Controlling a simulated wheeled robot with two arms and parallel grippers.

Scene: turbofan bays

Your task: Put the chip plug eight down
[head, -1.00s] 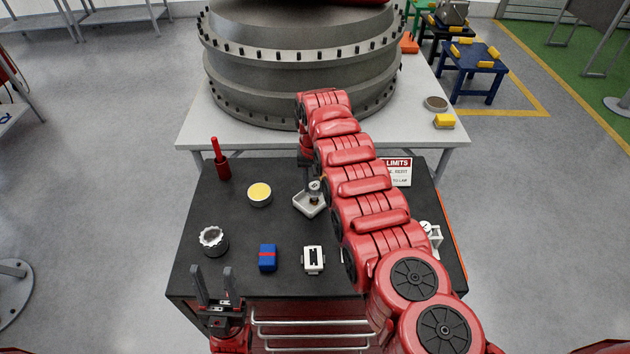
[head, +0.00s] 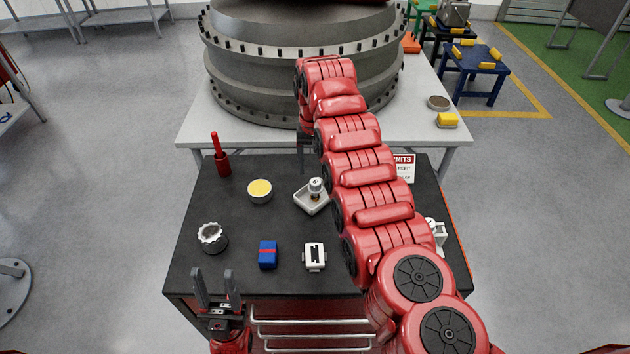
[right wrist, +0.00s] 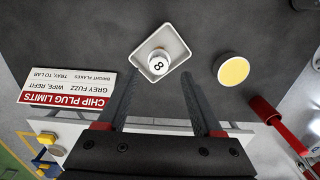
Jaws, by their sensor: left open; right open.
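The chip plug (head: 316,187), a small pale-topped cylinder, stands in a white square tray (head: 305,204) on the dark bench top. In the right wrist view its white top (right wrist: 157,64) shows an 8, and the tray rim (right wrist: 179,41) surrounds it. My right gripper (head: 307,140) is open and empty, behind the tray in the head view. In the right wrist view its two fingers (right wrist: 164,80) are spread, apart from the plug. My left gripper (head: 215,278) is open and empty at the bench's front left edge.
A yellow-topped round dish (head: 259,190), a red tool in a holder (head: 221,160), a ribbed metal cap (head: 211,236), a blue block (head: 268,254) and a white block (head: 315,257) stand on the bench. A chip plug limits sign (right wrist: 75,88) stands near the tray. The large engine casing (head: 280,65) is behind.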

